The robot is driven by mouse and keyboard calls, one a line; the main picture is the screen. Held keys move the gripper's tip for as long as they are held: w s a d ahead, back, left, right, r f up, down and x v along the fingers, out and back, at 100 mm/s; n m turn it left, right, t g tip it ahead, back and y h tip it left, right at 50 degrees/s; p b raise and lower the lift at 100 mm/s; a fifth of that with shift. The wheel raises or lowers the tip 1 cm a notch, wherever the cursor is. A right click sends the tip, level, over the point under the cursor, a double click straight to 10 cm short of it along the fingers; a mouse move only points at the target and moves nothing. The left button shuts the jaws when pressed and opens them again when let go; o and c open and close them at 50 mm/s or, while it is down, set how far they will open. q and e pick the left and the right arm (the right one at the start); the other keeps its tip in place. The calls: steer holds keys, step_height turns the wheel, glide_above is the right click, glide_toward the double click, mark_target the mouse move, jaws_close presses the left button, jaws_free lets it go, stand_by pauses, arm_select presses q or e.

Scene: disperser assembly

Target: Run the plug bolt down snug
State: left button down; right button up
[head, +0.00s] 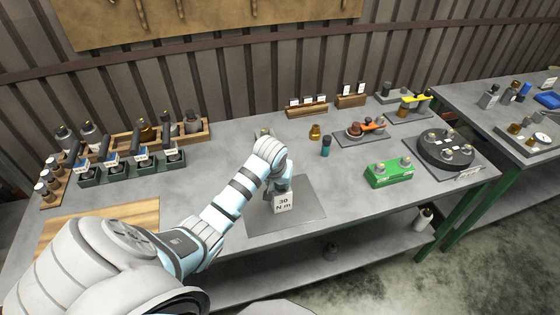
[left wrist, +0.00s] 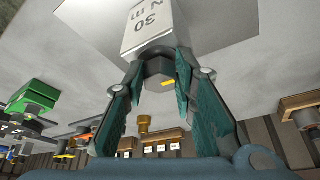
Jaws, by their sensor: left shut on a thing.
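My left gripper (head: 280,186) is over the grey mat (head: 312,212) at the front middle of the bench. It is shut on a dark grey tool with a white block (head: 283,204) marked "30 N m". In the left wrist view the white block (left wrist: 150,28) is beyond the fingertips (left wrist: 160,68), and a dark faceted part with a yellow mark (left wrist: 158,72) is between the fingers. The tool's lower end is hidden. A round dark housing (head: 446,150) with several metal fittings is at the right. I cannot tell which piece is the plug bolt. My right gripper is not in view.
A green block (head: 388,174) with metal pieces stands right of the mat. Racks of tools (head: 130,167) fill the left back. A second bench (head: 470,97) is at far right.

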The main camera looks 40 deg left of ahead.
arm_select(q)
steer(key=shift+a+m, duration=0.1)
steer(key=shift+m, duration=0.2)
steer(key=m, duration=0.1)
steer(key=m+h, duration=0.1)
steer(key=m, duration=0.1)
steer(key=m+h, duration=0.1)
steer(key=m, duration=0.1)
steer(key=shift+a+t, duration=0.3)
steer(key=m, duration=0.2)
steer(key=m+h, duration=0.1)
steer(key=shift+a+m+h, duration=0.2)
steer(key=shift+m+h, duration=0.1)
steer(key=shift+m, duration=0.1)
steer(key=shift+w+a+m+h+b, duration=0.1)
steer(key=shift+m+h+b, duration=0.2)
steer(key=shift+m, duration=0.6)
steer(key=m+b, duration=0.1)
steer(key=m+g+h+b, duration=0.1)
steer(key=m, duration=0.1)
steer(key=shift+w+a+f+m+g, duration=0.15)
steer(key=shift+f+m+g, duration=0.05)
steer(key=shift+m+g, duration=0.1)
steer(key=m+g+b, duration=0.1)
steer(key=m+b, duration=0.2)
steer(key=shift+w+h, duration=0.15)
steer(key=shift+h, duration=0.25)
steer(key=shift+r+m+g+b, duration=0.1)
steer(key=shift+m+g+b, duration=0.3)
steer(key=shift+m+b, duration=0.5)
